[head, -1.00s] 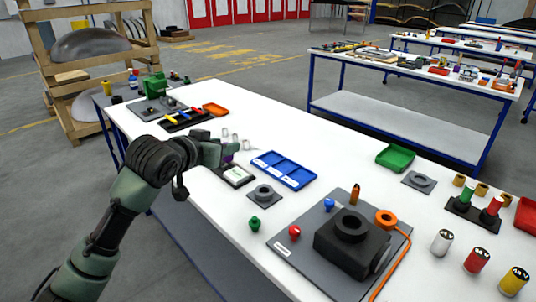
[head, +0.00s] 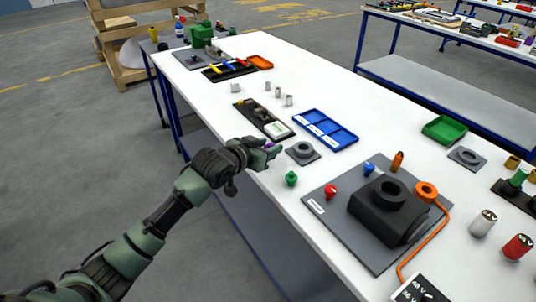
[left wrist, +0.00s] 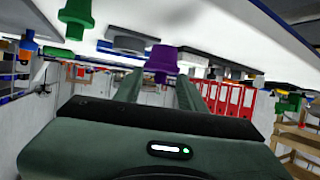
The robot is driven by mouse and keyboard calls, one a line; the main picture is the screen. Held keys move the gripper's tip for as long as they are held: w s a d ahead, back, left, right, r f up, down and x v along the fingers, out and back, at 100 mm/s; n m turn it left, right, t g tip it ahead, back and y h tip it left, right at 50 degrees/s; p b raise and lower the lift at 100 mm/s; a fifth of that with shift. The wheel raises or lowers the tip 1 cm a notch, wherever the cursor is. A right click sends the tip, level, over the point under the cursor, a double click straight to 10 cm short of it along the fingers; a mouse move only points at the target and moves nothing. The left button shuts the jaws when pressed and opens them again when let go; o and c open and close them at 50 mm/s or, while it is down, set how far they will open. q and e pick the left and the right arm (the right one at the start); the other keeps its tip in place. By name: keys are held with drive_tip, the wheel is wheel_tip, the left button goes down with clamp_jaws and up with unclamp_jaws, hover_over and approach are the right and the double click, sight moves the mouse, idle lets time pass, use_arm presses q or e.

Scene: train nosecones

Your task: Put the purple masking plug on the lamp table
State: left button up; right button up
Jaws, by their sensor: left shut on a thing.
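The purple masking plug (left wrist: 162,62) is upright between the fingers of my left gripper in the left wrist view. In the head view my left gripper (head: 266,151) is shut on the plug, and only a bit of purple (head: 269,145) shows. The gripper is at the near edge of the long white table (head: 236,100), left of a grey ring on a square plate (head: 303,153). I cannot tell which table is the lamp table; no lamp is clear to me. My right gripper is not in view.
A green plug (head: 291,179) and a grey board (head: 340,230) with a black block (head: 388,211) stand to the right of the gripper. A blue tray (head: 325,129) lies behind. Another white bench (head: 440,38) stands across the aisle.

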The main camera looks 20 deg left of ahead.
use_arm(q)
wheel_tip(320, 180, down, 3)
drive_tip(key=shift+f, duration=0.1)
drive_tip(key=o, duration=1.3)
